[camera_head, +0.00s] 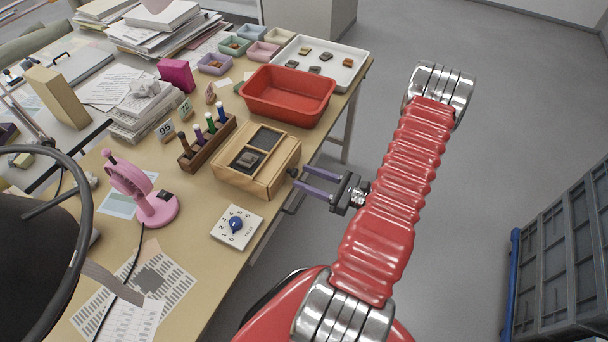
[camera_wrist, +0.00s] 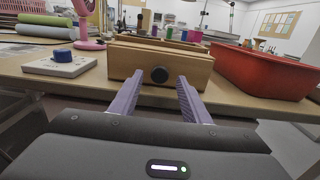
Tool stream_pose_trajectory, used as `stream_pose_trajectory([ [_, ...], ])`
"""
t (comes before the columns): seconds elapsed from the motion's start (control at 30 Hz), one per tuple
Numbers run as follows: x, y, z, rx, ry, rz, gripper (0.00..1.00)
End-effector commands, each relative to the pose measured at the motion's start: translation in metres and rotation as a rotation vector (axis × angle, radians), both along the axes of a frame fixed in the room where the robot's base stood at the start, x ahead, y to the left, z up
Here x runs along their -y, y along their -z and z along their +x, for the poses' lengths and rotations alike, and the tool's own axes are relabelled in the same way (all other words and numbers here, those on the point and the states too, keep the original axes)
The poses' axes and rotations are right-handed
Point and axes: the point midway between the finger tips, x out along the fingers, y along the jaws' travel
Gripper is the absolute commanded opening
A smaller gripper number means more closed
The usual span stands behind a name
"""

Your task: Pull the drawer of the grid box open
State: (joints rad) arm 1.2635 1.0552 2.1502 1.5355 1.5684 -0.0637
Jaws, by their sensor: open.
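The grid box (camera_head: 232,176) is a light wooden box near the table's front edge, with dark openings and a small dark piece in its top. In the wrist view, its drawer front (camera_wrist: 188,72) faces me and looks shut, with a round dark knob (camera_wrist: 159,75) at its middle. My gripper (camera_head: 300,179) is open, with two purple fingers pointing at the drawer. In the wrist view, the fingers of my gripper (camera_wrist: 157,94) spread to either side below the knob. Whether they touch the knob or drawer front, I cannot tell.
A red tub (camera_head: 288,93) stands just beyond the box, on its right in the wrist view. A white dial pad (camera_head: 238,228) with a blue knob lies on the nearer side. A wooden pen rack (camera_head: 207,143) and a pink fan (camera_head: 146,190) stand behind.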

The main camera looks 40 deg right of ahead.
Motion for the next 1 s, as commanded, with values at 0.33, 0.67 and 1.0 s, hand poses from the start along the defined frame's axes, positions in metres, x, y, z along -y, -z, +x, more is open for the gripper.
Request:
stream_pose_trajectory([
  [0.33, -0.006, 0.000, 0.018, 0.000, 0.000, 0.000, 0.43],
  [0.67, -0.006, 0.000, 0.018, 0.000, 0.001, 0.000, 0.34],
  [1.0, -0.006, 0.000, 0.018, 0.000, 0.001, 0.000, 0.11],
])
